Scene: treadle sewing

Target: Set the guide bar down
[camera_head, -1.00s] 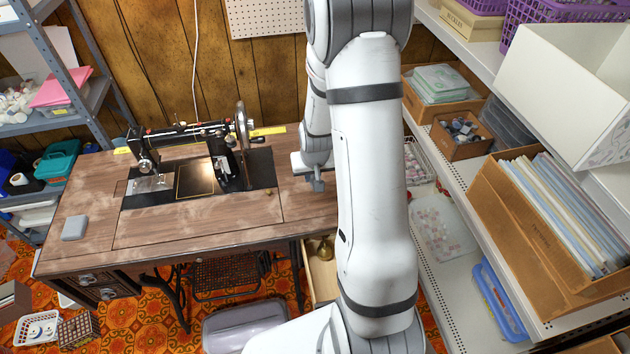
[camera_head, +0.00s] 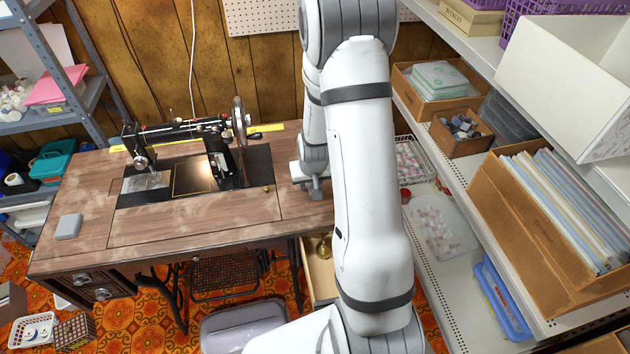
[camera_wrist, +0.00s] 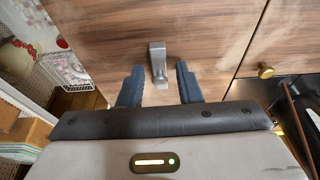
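A small grey metal piece, which looks like the guide bar (camera_wrist: 158,60), is on the brown wooden sewing table (camera_wrist: 215,30) in the wrist view. My gripper (camera_wrist: 159,72) is open, with one dark finger on each side of the bar. A gap shows between the bar and each finger. In the head view, my gripper (camera_head: 315,187) is low over the right end of the tabletop, partly behind my own arm. The bar cannot be told apart from the fingers there.
The black sewing machine (camera_head: 190,140) stands left of my gripper, with its handwheel (camera_head: 239,120) nearest. A small brass knob (camera_wrist: 265,71) is on the table. Shelves with a cardboard file box (camera_head: 500,225) crowd the right. A grey box (camera_head: 68,227) lies at the table's left; the front middle is clear.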

